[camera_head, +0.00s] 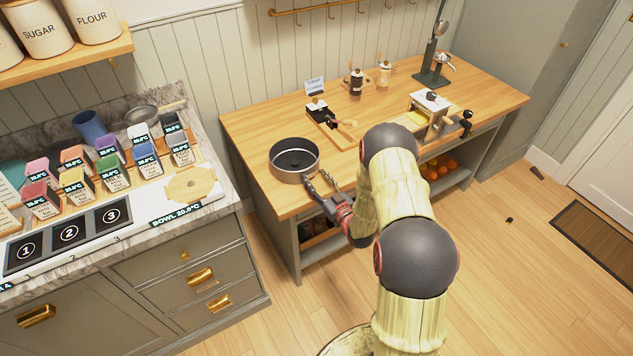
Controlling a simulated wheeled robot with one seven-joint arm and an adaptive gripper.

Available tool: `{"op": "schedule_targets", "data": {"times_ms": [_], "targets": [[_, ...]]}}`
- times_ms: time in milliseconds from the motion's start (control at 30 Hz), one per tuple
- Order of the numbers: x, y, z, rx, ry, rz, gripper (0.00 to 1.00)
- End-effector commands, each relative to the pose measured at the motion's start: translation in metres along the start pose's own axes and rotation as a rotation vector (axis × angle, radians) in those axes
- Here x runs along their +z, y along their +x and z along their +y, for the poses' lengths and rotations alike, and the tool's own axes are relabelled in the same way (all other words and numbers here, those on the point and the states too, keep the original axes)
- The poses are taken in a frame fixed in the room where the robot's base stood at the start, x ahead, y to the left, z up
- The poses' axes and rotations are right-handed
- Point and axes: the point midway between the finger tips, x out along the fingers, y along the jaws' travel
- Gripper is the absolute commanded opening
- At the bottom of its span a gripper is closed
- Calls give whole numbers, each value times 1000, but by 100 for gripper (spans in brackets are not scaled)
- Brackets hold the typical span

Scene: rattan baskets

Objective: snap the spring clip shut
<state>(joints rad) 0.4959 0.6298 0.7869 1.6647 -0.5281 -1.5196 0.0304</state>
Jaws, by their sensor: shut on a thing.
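A round dark metal pan (294,172) with a tall side wall stands on the near left part of the wooden worktop. My gripper (318,179) reaches it from the lower right, with its fingertips at the pan's right front wall. The jaws are shut on the spring clip at that side of the pan. The clip itself is too small and too covered by the fingers to make out, so I cannot tell its position.
The wooden worktop (245,125) holds a wooden board (345,136) with small tools, two grinders (356,83) and a metal machine with a crank (432,115) further right. At left, a marble counter carries several coloured spice boxes (75,187). The floor between is clear.

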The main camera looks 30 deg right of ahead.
Motion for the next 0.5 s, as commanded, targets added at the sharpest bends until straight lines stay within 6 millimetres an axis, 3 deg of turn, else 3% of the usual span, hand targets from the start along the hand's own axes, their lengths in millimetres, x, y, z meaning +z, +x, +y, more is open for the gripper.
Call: {"op": "schedule_targets", "data": {"times_ms": [200, 233, 500], "targets": [[0, 0, 0, -1, 0, 0, 21], [0, 0, 0, -1, 0, 0, 47], [0, 0, 0, 0, 0, 0, 62]]}}
